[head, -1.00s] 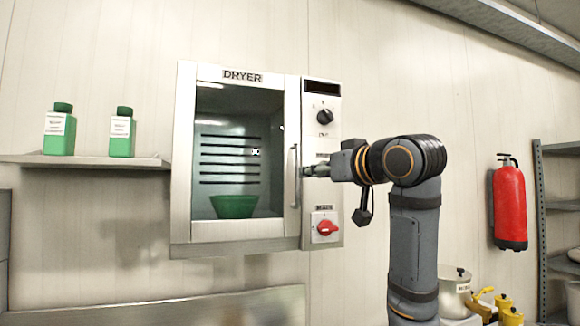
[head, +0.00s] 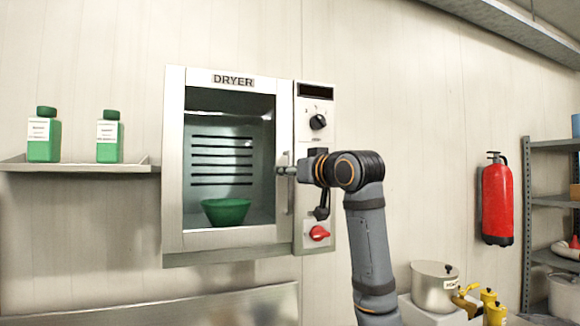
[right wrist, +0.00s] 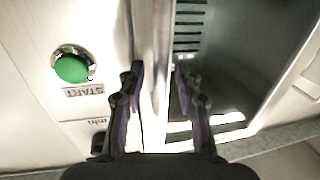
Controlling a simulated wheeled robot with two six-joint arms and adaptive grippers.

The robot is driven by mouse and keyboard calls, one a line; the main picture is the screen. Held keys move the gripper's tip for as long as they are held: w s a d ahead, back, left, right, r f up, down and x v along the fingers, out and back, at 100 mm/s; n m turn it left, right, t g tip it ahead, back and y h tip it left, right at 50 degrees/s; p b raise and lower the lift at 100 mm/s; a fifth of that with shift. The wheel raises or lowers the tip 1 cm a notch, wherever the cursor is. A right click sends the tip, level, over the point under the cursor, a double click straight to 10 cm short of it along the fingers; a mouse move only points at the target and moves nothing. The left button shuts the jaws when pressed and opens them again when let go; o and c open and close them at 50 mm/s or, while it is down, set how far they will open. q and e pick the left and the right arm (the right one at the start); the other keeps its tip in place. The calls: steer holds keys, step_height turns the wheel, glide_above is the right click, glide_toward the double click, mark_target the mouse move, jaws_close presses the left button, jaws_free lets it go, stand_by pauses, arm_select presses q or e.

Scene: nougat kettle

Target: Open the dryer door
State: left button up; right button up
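The dryer (head: 228,256) hangs on the wall in the head view. Its glass-fronted door (head: 228,239) looks closed or nearly so. The upright bar handle (head: 284,203) is on the door's right side. My right gripper (head: 284,170) is at the handle's middle. A green bowl (head: 226,211) sits inside behind the glass. My left gripper is not in view.
The control panel (head: 315,135), with a black knob and a red switch (head: 318,233), is right of the door. Left is a shelf (head: 80,167) with two green bottles. A fire extinguisher (head: 496,200), a rack and a metal pot (head: 435,290) are at right.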

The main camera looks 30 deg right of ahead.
jaws_close()
stand_by(0.7)
